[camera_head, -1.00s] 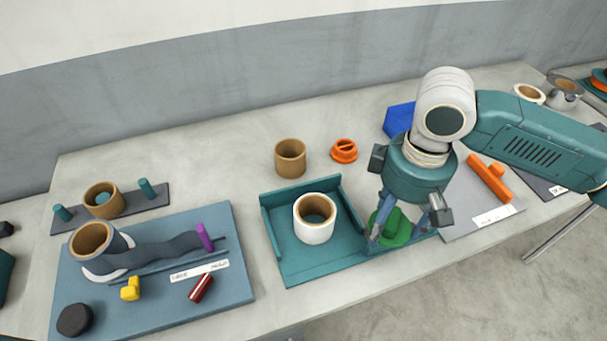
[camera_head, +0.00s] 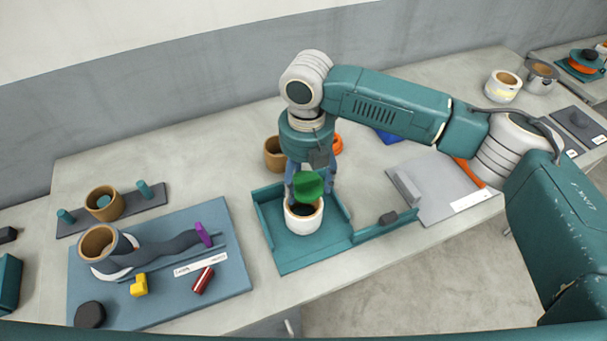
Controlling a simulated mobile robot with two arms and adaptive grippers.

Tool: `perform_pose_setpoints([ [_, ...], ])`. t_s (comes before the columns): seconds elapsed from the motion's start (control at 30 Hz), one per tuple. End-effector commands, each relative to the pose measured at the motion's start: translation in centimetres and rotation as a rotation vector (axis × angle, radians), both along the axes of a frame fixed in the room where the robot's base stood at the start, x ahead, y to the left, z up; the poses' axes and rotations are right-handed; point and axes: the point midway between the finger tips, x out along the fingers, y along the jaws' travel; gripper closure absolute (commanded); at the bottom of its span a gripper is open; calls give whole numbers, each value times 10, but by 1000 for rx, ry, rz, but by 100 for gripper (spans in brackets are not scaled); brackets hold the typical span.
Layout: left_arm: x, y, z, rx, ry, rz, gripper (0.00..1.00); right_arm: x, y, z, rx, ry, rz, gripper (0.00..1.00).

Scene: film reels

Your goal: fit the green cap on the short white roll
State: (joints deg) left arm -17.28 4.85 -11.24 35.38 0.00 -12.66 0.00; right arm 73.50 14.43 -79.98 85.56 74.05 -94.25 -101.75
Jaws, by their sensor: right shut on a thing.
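The short white roll (camera_head: 304,222) stands upright on a teal tray (camera_head: 287,262) with low walls. Its dark hole faces up and part of its rim is hidden. The green cap (camera_head: 309,186) is in my right gripper (camera_head: 310,190), right above the roll's opening. The cap looks tilted, its flat face partly turned to the camera. I cannot tell whether the cap touches the roll. My right gripper points down, shut on the cap. My left gripper is not in view.
A brown roll (camera_head: 275,154) and an orange cap (camera_head: 338,144) stand close behind my right gripper. A blue board (camera_head: 222,278) with a dark strip and small parts lies left of the tray. A grey board (camera_head: 432,180) lies to the right.

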Motion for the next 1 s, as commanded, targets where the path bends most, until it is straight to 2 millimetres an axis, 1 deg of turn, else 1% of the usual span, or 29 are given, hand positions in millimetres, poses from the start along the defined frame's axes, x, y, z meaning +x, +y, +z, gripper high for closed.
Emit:
perform_pose_setpoints([
  [0.1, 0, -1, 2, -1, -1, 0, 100, 1, 4, -1, -2, -1, 68, 62],
  [0.27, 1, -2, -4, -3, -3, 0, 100, 1, 5, -7, -2, -1, 86, 62],
  [0.47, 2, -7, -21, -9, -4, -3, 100, 1, 5, -24, -3, -2, 84, 62],
  [0.7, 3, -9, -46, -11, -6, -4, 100, 1, 5, -49, -1, -2, 83, 62],
  [0.83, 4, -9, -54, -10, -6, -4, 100, 1, 5, -57, -1, -2, 83, 62],
  [1.0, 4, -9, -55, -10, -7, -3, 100, 1, 5, -59, -1, -2, 83, 62],
])
